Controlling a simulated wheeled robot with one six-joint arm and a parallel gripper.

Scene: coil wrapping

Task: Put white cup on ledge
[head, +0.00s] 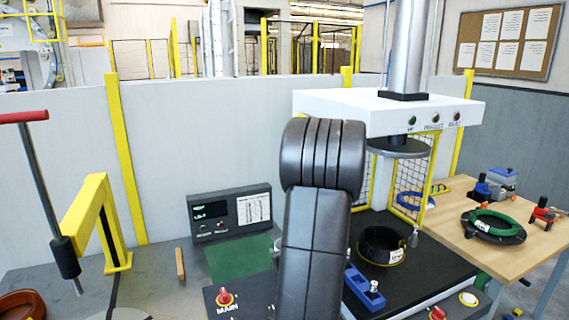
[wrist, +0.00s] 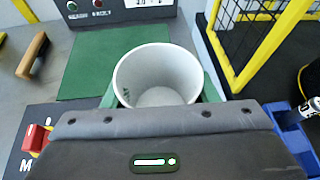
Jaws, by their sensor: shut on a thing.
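The white cup (wrist: 157,78) is upright in the wrist view, with its open mouth towards the camera and its empty inside showing. My gripper (wrist: 159,92) is shut on it, with green fingers at the cup's left and right sides. The cup is over or near the front of a green mat (wrist: 103,65); I cannot tell its height. No surface is clearly marked as the ledge.
A dark control box (head: 230,212) stands behind the mat. A wooden-handled piece (head: 180,264) lies left. Right are a blue block (head: 364,288), a black coil (head: 381,246) under a white press (head: 388,112), and a wooden table (head: 468,248). A yellow post (head: 98,225) stands left.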

